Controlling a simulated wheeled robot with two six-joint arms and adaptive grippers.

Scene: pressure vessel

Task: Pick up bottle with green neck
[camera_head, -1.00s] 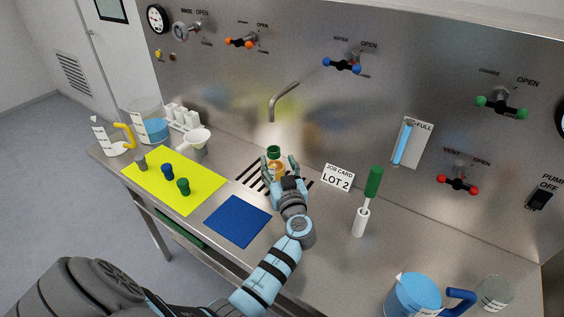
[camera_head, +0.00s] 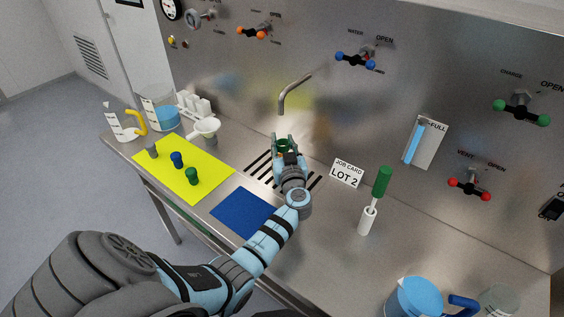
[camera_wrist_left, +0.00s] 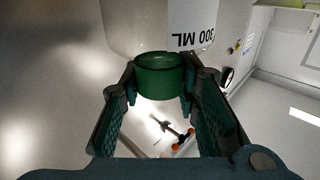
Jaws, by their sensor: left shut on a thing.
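The bottle with the green neck stands at the slatted drain under the spout. Its green neck (camera_head: 283,145) shows between my left gripper's (camera_head: 285,143) fingers in the head view, and the gripper hides most of its body. In the left wrist view the green neck (camera_wrist_left: 160,77) sits between the fingertips (camera_wrist_left: 160,90), and the clear body (camera_wrist_left: 135,25) carries a white "300 ML" label (camera_wrist_left: 192,30). My left gripper is shut on the neck. I cannot tell whether the bottle is off the drain. My right gripper is out of view.
The drain (camera_head: 262,170) lies below the spout (camera_head: 293,92). A blue mat (camera_head: 243,213) and a yellow mat (camera_head: 180,172) with several stoppers lie left. The steel panel is close behind.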

